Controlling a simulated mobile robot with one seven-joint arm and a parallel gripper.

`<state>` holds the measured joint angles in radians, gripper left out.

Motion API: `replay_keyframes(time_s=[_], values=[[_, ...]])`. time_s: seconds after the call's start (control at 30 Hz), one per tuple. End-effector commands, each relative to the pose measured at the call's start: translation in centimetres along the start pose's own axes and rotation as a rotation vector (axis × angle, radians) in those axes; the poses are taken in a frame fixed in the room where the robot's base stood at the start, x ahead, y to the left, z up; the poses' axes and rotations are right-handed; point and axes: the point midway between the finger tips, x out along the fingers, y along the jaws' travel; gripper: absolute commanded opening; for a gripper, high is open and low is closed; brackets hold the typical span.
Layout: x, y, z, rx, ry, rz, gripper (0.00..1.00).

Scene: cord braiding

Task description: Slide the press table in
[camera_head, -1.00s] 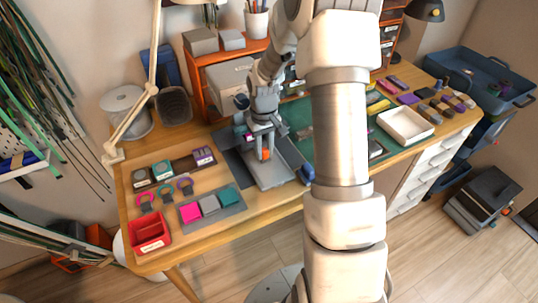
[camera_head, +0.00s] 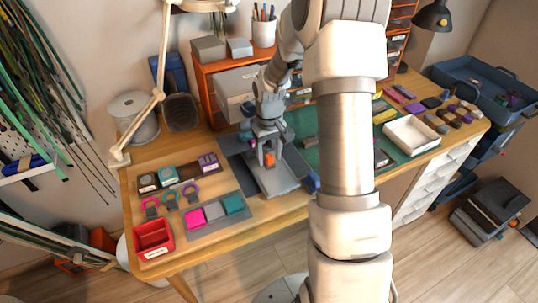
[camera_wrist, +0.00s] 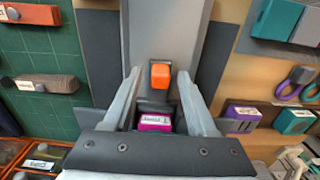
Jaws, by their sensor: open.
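The press table is a flat grey plate (camera_head: 277,182) on a dark mat on the workbench, its front end towards the bench's front edge. An orange block (camera_head: 269,159) stands up from it; it also shows in the wrist view (camera_wrist: 160,75). My gripper (camera_head: 266,153) is over the plate. In the wrist view its two grey fingers (camera_wrist: 158,78) are open, one on each side of the orange block, with gaps visible. A magenta labelled block (camera_wrist: 155,122) sits behind the orange block, between the fingers. The rest of the press is largely hidden by my gripper.
A grey tray (camera_head: 215,228) with magenta, grey and teal blocks lies left of the press, near a red bin (camera_head: 153,250). A green mat (camera_head: 306,153) and white tray (camera_head: 408,146) are to the right. A blue object (camera_head: 313,182) sits close to the plate's right side.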

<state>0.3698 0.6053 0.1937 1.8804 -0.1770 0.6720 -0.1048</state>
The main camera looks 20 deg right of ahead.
Motion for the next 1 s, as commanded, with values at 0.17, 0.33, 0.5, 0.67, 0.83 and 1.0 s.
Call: replay_keyframes(time_s=[0.17,0.33,0.5,0.67,0.83,1.0], values=[[-2.7,0.1,-0.1,0.001,0.004,0.002,0.57],[-6.8,0.1,-0.1,0.001,0.008,0.002,0.57],[-11.0,0.0,-0.1,0.001,0.007,0.002,0.57],[-14.3,0.0,-0.1,-0.001,0.006,0.002,0.57],[-16.4,0.0,-0.1,0.0,0.004,0.001,0.57],[-17.2,0.0,-0.1,0.0,0.003,0.0,0.57]])
